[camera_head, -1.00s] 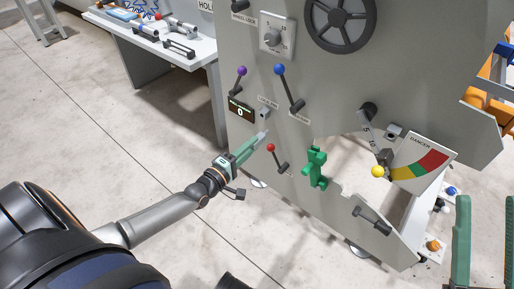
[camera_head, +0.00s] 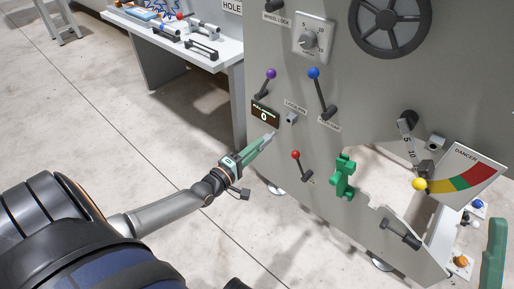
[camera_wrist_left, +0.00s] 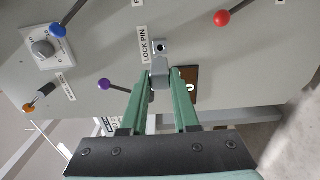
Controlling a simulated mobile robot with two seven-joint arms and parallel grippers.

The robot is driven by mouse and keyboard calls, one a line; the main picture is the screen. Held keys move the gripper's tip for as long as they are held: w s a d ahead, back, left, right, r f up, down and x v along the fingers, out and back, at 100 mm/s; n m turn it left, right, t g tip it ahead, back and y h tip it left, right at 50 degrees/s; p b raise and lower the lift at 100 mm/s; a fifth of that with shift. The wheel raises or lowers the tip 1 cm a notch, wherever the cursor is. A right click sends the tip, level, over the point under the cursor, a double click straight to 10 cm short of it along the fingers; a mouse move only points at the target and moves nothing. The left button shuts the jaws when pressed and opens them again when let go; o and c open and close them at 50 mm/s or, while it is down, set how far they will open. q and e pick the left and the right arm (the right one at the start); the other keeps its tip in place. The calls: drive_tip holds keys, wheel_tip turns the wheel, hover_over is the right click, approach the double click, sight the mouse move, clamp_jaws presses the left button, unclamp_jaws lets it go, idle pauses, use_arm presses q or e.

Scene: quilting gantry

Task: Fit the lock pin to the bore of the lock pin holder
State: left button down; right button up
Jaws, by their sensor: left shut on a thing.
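My left gripper (camera_head: 261,145) is shut on the grey lock pin (camera_head: 270,136), whose tip points at the panel. In the left wrist view the lock pin (camera_wrist_left: 160,73) sits between the green fingertips. The lock pin holder (camera_head: 291,118) is a small grey block on the panel, up and right of the pin tip. In the left wrist view the holder (camera_wrist_left: 160,47) shows a dark round bore just beyond the pin. The pin appears outside the bore; whether it touches the holder is unclear. One green finger of my right gripper (camera_head: 495,252) shows at the lower right edge.
Around the holder are a purple-knobbed lever (camera_head: 270,74), a blue-knobbed lever (camera_head: 314,73), a red-knobbed lever (camera_head: 296,155) and a small display (camera_head: 265,115). A green clamp-like part (camera_head: 343,178) is lower right. A white side table (camera_head: 225,62) stands behind left.

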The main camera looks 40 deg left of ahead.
sight(270, 137)
use_arm(q)
drive_tip(key=shift+w, duration=0.25)
drive_tip(key=shift+w+d+f+b, duration=0.1)
drive_tip(key=shift+w+b, duration=0.35)
drive_tip(key=shift+w, duration=0.3)
drive_tip(key=shift+w+d+b, duration=0.15)
drive_tip(key=shift+w+b, duration=0.65)
drive_tip(key=shift+w, duration=1.1)
drive_tip(key=shift+w, duration=0.25)
drive_tip(key=shift+w+d+b, duration=0.15)
drive_tip(key=shift+w+b, duration=0.9)
drive_tip(key=shift+w, duration=0.5)
